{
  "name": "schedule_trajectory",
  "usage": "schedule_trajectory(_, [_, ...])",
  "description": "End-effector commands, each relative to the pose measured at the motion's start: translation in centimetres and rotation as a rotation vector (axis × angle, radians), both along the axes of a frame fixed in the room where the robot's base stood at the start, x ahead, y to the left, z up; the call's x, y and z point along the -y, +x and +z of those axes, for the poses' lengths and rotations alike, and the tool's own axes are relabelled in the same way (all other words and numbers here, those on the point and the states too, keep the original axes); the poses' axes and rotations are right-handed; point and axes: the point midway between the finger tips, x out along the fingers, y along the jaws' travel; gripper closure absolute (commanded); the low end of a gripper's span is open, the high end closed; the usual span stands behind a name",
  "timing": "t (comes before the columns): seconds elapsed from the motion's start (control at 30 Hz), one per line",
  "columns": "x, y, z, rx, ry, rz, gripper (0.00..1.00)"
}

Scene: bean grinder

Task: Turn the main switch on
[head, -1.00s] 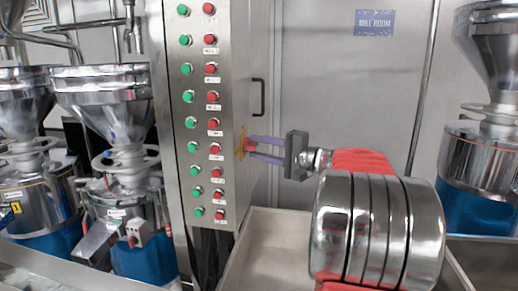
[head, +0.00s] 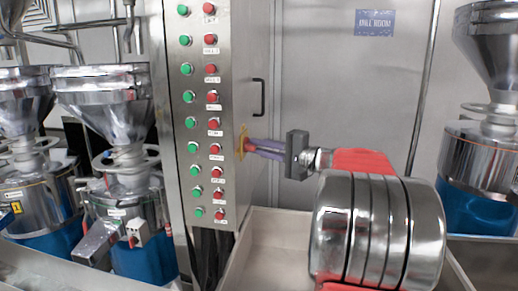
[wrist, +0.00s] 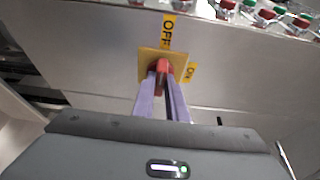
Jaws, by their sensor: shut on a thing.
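The main switch is a red knob (wrist: 162,67) on a yellow square plate (wrist: 150,55), on the side of the steel control cabinet. In the wrist view an "OFF" label is above the plate and an "ON" label is to its right. The knob looks roughly upright in that view, in line with the "OFF" label. The knob also shows in the head view (head: 248,146). My gripper (wrist: 163,84), with two purple fingers, is shut on the knob, one finger on each side. The fingers hide part of the knob.
The steel cabinet (head: 225,215) has columns of green and red buttons on its front and a black door handle (head: 259,97) above the switch. Grinders with steel hoppers (head: 105,90) stand at left and another (head: 485,150) at right. A pale tray (head: 270,245) lies below my gripper.

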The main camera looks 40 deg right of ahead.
Motion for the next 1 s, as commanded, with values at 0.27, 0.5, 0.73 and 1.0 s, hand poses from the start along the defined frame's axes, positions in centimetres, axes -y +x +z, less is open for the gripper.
schedule_trajectory(0.27, [0.01,-0.01,-0.24,-0.052,0.061,0.002,1.00])
schedule_trajectory(0.5, [0.07,0.01,-0.11,-0.139,0.172,0.001,1.00])
schedule_trajectory(0.73, [0.18,0.06,0.02,-0.248,0.314,0.000,1.00])
schedule_trajectory(1.0, [0.32,0.15,0.21,-0.384,0.490,0.000,1.00])
